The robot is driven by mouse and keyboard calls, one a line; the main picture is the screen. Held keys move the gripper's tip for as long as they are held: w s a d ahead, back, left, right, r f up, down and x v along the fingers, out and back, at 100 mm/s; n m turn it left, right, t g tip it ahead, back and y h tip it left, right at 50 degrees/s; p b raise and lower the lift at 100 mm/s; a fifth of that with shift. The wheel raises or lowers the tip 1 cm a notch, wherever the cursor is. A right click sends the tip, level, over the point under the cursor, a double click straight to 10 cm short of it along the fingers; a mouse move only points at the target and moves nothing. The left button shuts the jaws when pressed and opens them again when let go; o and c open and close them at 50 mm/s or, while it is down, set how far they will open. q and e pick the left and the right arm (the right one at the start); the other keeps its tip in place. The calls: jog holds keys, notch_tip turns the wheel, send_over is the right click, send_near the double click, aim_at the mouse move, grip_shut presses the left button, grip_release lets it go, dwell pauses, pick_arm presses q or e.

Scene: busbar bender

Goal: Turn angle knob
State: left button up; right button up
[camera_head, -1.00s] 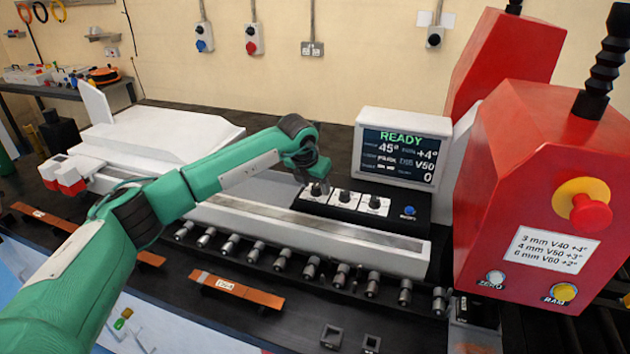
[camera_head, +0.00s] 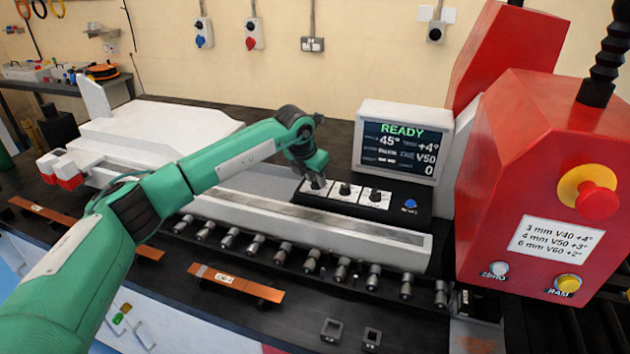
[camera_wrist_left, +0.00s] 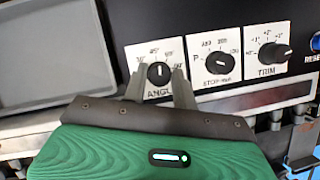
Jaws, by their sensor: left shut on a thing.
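The angle knob (camera_wrist_left: 158,72) is a black dial on a white plate marked ANGLE, leftmost of three dials on the black control panel (camera_head: 335,208). My left gripper (camera_wrist_left: 160,82) reaches down over it, with one finger on each side, shut on the knob. In the head view my left gripper (camera_head: 317,181) hides most of this knob. The knob's pointer looks close to upright in the wrist view. The display (camera_head: 403,142) reads READY, 45° and +4°. My right gripper is not in view.
The stop-position dial (camera_wrist_left: 219,63) and trim dial (camera_wrist_left: 273,53) sit right of the angle knob, then a blue reset button (camera_head: 410,204). A red machine head (camera_head: 540,150) stands at right. Copper bars (camera_head: 235,284) lie in front.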

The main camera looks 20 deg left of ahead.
pick_arm(q)
jog(key=m+h+b, duration=0.1)
jog(key=m+b, duration=0.1)
jog(key=m, duration=0.1)
jog(key=shift+w+a+f, duration=0.1)
jog(key=shift+m+g+h+b, duration=0.55)
jog(key=shift+m+b, duration=0.35)
jog(key=shift+m, duration=0.8)
jog(key=o, duration=1)
jog(key=shift+c, duration=0.2)
jog(key=shift+a+r, duration=0.1)
jog(key=shift+r, duration=0.1)
